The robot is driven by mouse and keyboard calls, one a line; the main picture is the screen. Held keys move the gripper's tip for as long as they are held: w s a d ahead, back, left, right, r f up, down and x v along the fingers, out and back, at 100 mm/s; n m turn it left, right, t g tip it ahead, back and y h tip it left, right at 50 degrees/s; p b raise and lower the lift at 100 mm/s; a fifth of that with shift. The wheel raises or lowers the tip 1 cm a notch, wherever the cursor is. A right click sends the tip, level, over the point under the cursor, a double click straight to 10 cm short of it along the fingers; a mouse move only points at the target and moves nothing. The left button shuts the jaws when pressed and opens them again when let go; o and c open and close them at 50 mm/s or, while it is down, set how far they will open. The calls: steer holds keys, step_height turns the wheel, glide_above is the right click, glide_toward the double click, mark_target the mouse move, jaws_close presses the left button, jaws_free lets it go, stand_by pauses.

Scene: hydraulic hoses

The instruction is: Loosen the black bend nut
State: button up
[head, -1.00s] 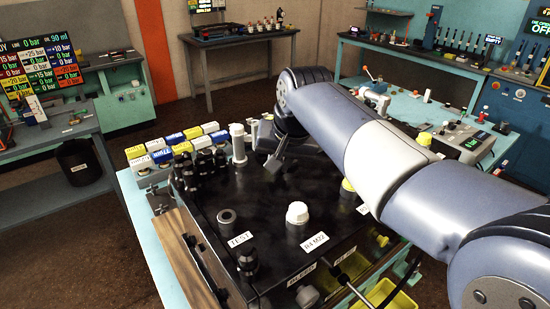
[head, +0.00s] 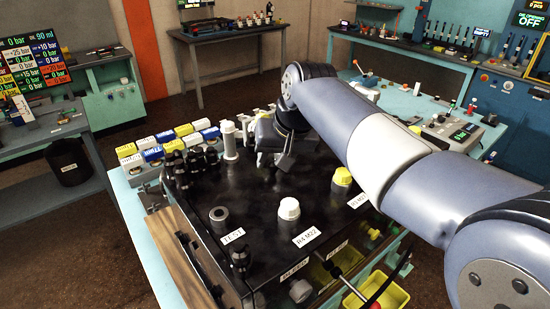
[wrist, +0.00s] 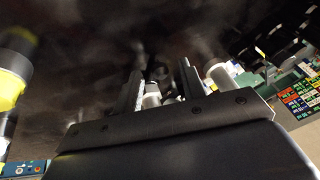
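My gripper (head: 276,168) is over the back part of the black panel (head: 250,237) in the head view, pointing down. In the wrist view its two fingers (wrist: 161,88) stand apart, with a gap between them. A small pale grey fitting (wrist: 152,97) and a dark round shape show between or just beyond the fingers; I cannot tell whether either is touched. Several black fittings (head: 196,160) stand at the panel's back left, left of my gripper. I cannot tell which part is the black bend nut; my gripper may hide it in the head view.
A white cap (head: 289,209), a yellow cap (head: 341,176) and a grey TEST port (head: 219,216) stand on the panel. A pale upright cylinder (head: 229,141) is close left of my gripper. Yellow bins (head: 384,294) sit at the front right. Blue, yellow and white boxes line the back left.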

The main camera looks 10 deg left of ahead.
steer(key=v, duration=1)
steer(key=shift+r+b, duration=0.35)
steer(key=shift+r, duration=0.05)
steer(key=p+x, duration=0.1)
steer(key=x, duration=1)
steer(key=shift+s+d+f, duration=0.1)
steer(key=shift+s, duration=0.05)
steer(key=shift+a+m+b, duration=0.3)
steer(key=shift+m, duration=0.3)
steer(key=shift+d, duration=0.1)
